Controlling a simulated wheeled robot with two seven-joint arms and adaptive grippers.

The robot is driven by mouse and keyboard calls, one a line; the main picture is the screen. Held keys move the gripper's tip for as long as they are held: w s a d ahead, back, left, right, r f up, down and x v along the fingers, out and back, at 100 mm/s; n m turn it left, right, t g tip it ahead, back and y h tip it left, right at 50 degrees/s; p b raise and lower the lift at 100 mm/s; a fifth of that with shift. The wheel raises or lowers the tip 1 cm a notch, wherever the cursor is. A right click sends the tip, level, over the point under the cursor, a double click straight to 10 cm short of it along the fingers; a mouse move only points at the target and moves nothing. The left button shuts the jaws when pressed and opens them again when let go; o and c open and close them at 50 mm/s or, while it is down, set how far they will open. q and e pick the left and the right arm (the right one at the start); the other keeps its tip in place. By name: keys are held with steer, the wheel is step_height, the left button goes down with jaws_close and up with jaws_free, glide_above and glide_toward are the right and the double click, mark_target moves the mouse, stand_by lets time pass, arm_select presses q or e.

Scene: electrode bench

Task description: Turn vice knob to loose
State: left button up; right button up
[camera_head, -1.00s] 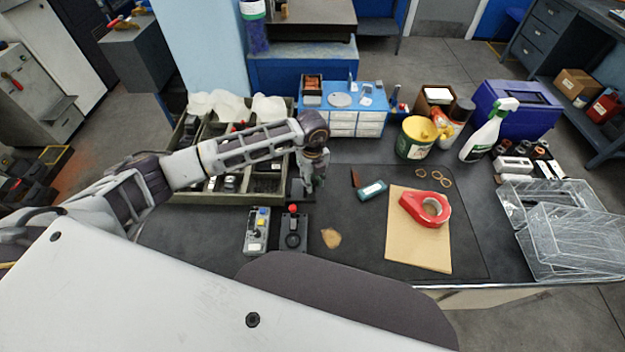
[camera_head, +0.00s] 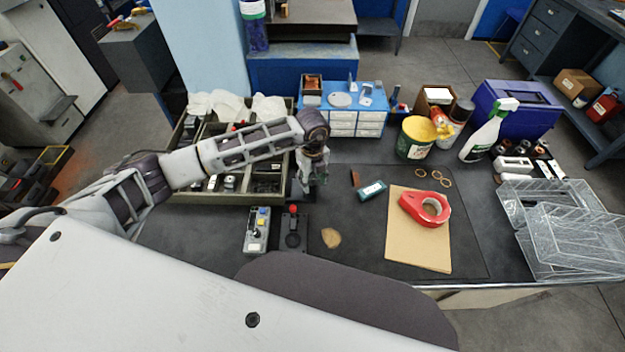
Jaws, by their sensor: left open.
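My left gripper (camera_head: 308,180) points down over the back middle of the dark bench mat, beside the right end of the sorting tray. It is open, though its fingers look small and blurred. A dark block, likely the vice (camera_head: 300,194), stands right under and beside it. Its knob is hidden or too small to make out behind the fingers, so I cannot tell whether they touch it. My right gripper is not in view.
A control box (camera_head: 257,230) and a red-knobbed unit (camera_head: 293,228) stand in front. A green-grey tray (camera_head: 215,199) lies left under my arm. A red tape dispenser (camera_head: 425,208) lies on a tan board (camera_head: 405,250). Blue drawers (camera_head: 345,108) stand behind.

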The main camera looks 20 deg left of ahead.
mark_target(312, 184)
arm_select(q)
step_height(312, 184, up, 11)
steer(key=shift+r, duration=0.2)
stand_by(0.5)
stand_by(0.6)
